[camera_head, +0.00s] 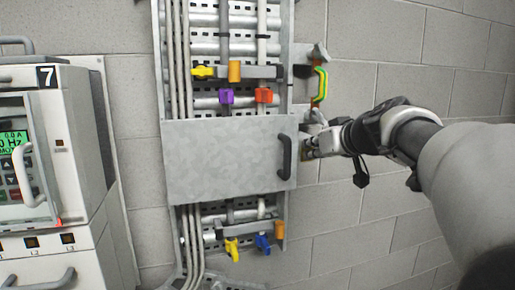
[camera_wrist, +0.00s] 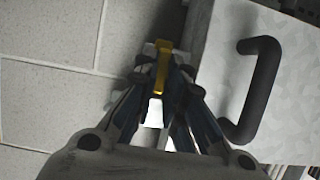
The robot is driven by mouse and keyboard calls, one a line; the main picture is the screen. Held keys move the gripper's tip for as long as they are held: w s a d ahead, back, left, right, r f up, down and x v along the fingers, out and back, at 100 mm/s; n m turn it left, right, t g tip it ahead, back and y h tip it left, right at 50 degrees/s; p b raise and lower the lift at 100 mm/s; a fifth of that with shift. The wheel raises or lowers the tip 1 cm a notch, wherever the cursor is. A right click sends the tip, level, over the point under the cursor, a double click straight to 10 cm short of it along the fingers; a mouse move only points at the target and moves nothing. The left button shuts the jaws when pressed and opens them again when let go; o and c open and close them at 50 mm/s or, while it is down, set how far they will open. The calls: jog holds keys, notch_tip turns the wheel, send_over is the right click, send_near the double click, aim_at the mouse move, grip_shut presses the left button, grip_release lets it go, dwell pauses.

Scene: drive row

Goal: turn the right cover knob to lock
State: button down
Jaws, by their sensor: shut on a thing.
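The grey metal cover (camera_head: 225,160) lies flat across the middle of the pipe rack, with a black handle (camera_head: 285,156) near its right edge. My gripper (camera_head: 309,145) comes in from the right and its fingertips are at the cover's right edge, beside the handle. In the wrist view, my gripper (camera_wrist: 160,85) is shut on a yellow bar-shaped piece, the right cover knob (camera_wrist: 161,66). The knob is mostly hidden by the fingers in the head view, and its exact turn is hard to read. The cover (camera_wrist: 210,45) and its handle (camera_wrist: 258,85) show right of the fingers.
Yellow, orange, purple and red valve handles sit above the cover; a green-yellow loop (camera_head: 320,85) hangs just above my gripper. Yellow and blue valve handles are below. A drive cabinet marked 7 (camera_head: 75,150) stands left. Bare block wall (camera_head: 400,220) is on the right.

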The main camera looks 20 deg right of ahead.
jog(key=shift+d+f+m+t+y+b, duration=0.15)
jog(key=shift+m+t+y+b, duration=0.3)
jog(key=shift+m+y+b, duration=1.35)
jog(key=shift+d+f+m+t+y+b, duration=0.2)
jog(key=shift+m+t+y+b, duration=0.6)
jog(key=shift+m, duration=1.85)
jog(key=shift+d+f+m+t+y+b, duration=0.15)
jog(key=shift+m+y+b, duration=0.75)
jog(key=shift+m+b, duration=1.05)
jog(key=shift+m+p, duration=0.35)
jog(key=shift+m, duration=0.05)
jog(key=c, duration=1.7)
grip_release()
jog(key=shift+w, duration=0.1)
jog(key=shift+o, duration=0.2)
